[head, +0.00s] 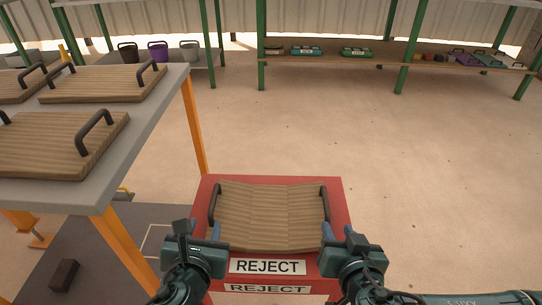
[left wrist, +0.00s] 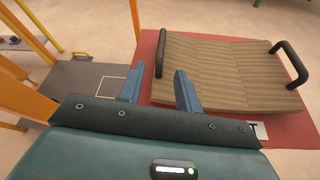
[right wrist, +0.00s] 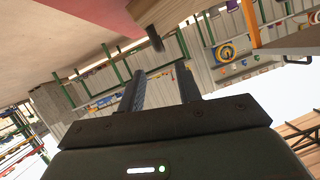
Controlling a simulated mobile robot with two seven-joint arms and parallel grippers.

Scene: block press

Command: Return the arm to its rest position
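A ridged wooden board (head: 270,215) with a black handle at each end lies on the red stand (head: 333,190) marked REJECT. My left gripper (head: 206,230) is at the near left corner of the board. In the left wrist view its blue fingers (left wrist: 159,88) are apart with nothing between them, and the board's left handle (left wrist: 160,54) is just beyond the tips. My right gripper (head: 338,231) is at the near right corner. In the right wrist view its fingers (right wrist: 161,92) are apart and empty, with a board end and dark handle (right wrist: 155,39) beyond them.
A grey table (head: 165,100) on orange legs stands at the left with several similar handled boards on it. Green-posted shelves (head: 310,62) with buckets and boxes line the back wall. The floor right of the stand is clear.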

